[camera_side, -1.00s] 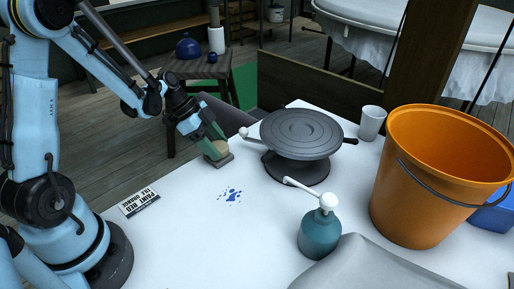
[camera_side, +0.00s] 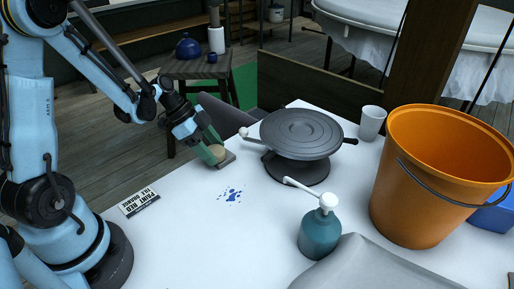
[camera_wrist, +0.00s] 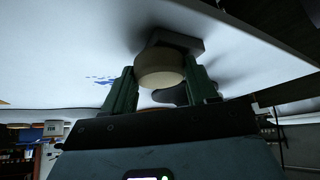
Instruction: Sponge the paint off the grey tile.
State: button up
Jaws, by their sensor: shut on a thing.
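My gripper (camera_side: 214,149), with green fingers, is shut on a round tan sponge (camera_side: 217,153) at the far edge of the white table. The grey tile (camera_side: 228,160) lies flat there, and the sponge is over its left part and seems to touch it. In the wrist view the sponge (camera_wrist: 160,70) sits between the two fingers (camera_wrist: 162,86), with the grey tile (camera_wrist: 178,40) right behind it. The sponge and fingers hide part of the tile. I cannot make out any paint on its visible part.
Blue spatters (camera_side: 231,195) mark the white table (camera_side: 190,235). A sign card (camera_side: 139,203) lies at left. A dark turntable (camera_side: 300,135) stands right of the tile. A teal pump bottle (camera_side: 320,232), white cup (camera_side: 371,123) and orange bucket (camera_side: 430,190) stand farther right.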

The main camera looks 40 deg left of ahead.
jog(key=shift+w+d+f, duration=0.15)
jog(key=shift+w+d, duration=0.1)
jog(key=shift+d, duration=0.3)
jog(key=shift+w+d, duration=0.1)
jog(key=shift+w+d, duration=0.3)
jog(key=shift+w, duration=0.25)
jog(key=shift+w+d, duration=0.25)
jog(key=shift+w, duration=0.25)
jog(key=shift+w, duration=0.15)
jog(key=shift+w+r, duration=0.2)
jog(key=shift+w, duration=1.4)
